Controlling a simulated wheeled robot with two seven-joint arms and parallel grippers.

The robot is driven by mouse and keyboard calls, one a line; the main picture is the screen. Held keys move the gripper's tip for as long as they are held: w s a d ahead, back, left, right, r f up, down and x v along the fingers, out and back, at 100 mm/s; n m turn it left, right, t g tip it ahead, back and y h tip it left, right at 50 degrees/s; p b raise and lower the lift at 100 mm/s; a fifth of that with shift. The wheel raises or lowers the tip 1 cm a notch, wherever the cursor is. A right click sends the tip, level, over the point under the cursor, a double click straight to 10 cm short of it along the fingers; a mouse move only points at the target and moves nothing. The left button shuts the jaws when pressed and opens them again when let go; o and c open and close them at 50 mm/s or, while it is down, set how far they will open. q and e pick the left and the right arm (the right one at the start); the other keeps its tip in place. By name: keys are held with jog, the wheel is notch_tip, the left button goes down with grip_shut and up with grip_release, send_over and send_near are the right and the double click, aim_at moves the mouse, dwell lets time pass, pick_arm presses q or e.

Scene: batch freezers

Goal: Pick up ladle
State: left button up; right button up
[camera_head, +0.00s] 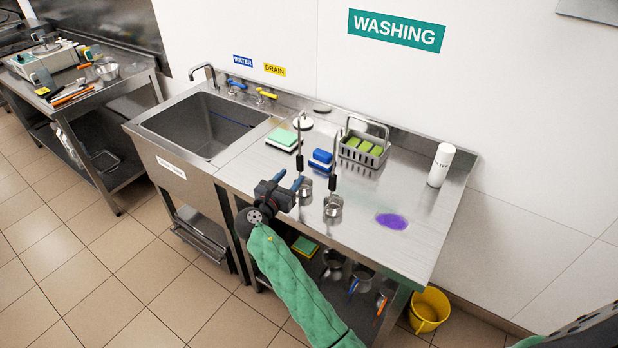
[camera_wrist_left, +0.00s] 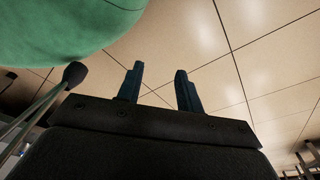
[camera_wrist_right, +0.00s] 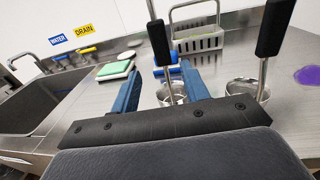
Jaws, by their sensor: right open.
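Two metal ladles with black grips stand upright on the steel counter (camera_head: 275,161). The left ladle (camera_head: 299,162) is nearest my right gripper (camera_head: 296,187); the other ladle (camera_head: 333,184) stands to its right. In the right wrist view my right gripper (camera_wrist_right: 160,68) is open and empty. The left ladle's grip (camera_wrist_right: 158,42) and cup (camera_wrist_right: 172,95) show beyond the gap, closer to the right finger. The other ladle's grip (camera_wrist_right: 274,28) is at the upper right. My left gripper (camera_wrist_left: 160,76) is open and empty over floor tiles, outside the head view.
A sink (camera_head: 205,125) is left of the work area. A purple spill (camera_head: 391,221) lies at the right. A yellow bucket (camera_head: 428,309) is on the floor.

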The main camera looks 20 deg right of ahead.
aim_at(299, 168)
jog(key=shift+w+d+r, duration=0.25)
jog(key=shift+w, duration=0.05)
jog(key=shift+w+d+r+p, duration=0.1)
jog(key=shift+w+d+p, duration=0.15)
jog(key=shift+p, duration=0.1)
jog(key=shift+w+d+p, duration=0.45)
jog(key=shift+d, duration=0.15)
jog(key=shift+w+d+r+p, duration=0.1)
jog(key=shift+w+d+p, duration=0.05)
jog(key=shift+d+p, duration=0.15)
jog(key=p+x, duration=0.2)
jog(key=x, duration=0.1)
jog(key=shift+d+p, duration=0.3)
jog(key=shift+w+d+f, duration=0.25)
jog(key=shift+w+d, duration=0.05)
jog(key=shift+w, duration=0.05)
pick_arm(q)
jog(key=s+a+g, duration=0.1)
jog(key=s+a, duration=0.1)
jog(key=s, duration=1)
jog(key=shift+s+a+f, duration=0.35)
jog(key=shift+s+a, duration=0.05)
pick_arm(e)
jog(key=shift+c, duration=0.3)
pick_arm(q)
jog(key=shift+d, duration=0.1)
pick_arm(e)
grip_shut()
